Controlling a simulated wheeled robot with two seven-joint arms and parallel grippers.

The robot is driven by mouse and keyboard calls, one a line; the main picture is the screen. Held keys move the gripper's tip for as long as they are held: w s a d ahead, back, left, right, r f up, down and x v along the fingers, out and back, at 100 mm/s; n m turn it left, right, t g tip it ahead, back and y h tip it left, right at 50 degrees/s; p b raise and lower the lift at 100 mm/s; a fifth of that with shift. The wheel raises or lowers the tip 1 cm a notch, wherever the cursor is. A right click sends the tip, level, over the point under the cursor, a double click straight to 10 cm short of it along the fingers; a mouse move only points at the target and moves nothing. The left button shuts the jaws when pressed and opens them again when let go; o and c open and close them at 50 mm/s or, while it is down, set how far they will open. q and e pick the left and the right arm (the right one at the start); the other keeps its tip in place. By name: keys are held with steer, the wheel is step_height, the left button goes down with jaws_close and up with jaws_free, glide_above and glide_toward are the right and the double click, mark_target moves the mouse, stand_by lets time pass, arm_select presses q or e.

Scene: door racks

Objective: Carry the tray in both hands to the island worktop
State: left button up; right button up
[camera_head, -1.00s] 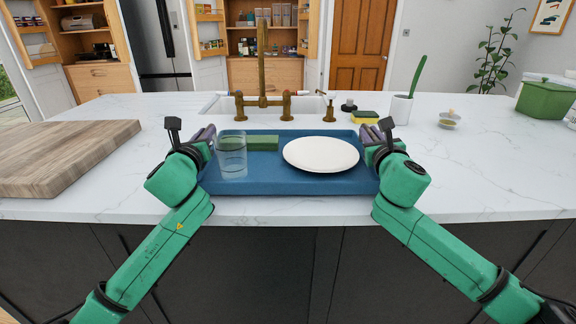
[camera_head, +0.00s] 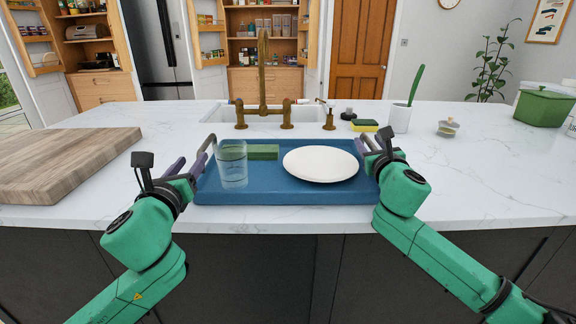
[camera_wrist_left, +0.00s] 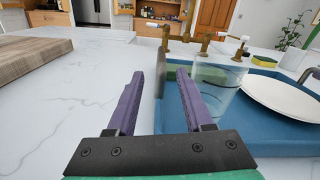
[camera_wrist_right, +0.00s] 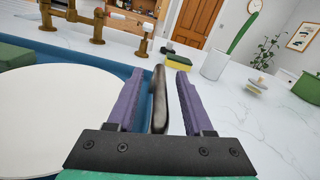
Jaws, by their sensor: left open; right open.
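The blue tray (camera_head: 285,197) rests on the white worktop near its front edge. It carries a clear glass (camera_head: 232,163), a green block (camera_head: 263,152) and a white plate (camera_head: 320,164). My left gripper (camera_head: 192,170) is open at the tray's left side. In the left wrist view the left handle (camera_wrist_left: 163,68) shows between its fingers, nearer the right one, with no grip on it. My right gripper (camera_head: 372,145) is open at the right side. In the right wrist view the right handle (camera_wrist_right: 158,98) stands between its fingers, apparently clear of both.
A wooden board (camera_head: 60,165) lies to the left. Behind the tray are a brass tap (camera_head: 263,90) and sink. A yellow-green sponge (camera_head: 364,125), white pot (camera_head: 400,118) and small dish (camera_head: 447,128) stand behind right. Worktop to the right is largely clear.

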arm_select(q)
steer(key=shift+s, duration=0.6)
arm_select(e)
steer(key=shift+s, duration=0.15)
steer(key=s, duration=1.1)
steer(key=shift+s, duration=0.4)
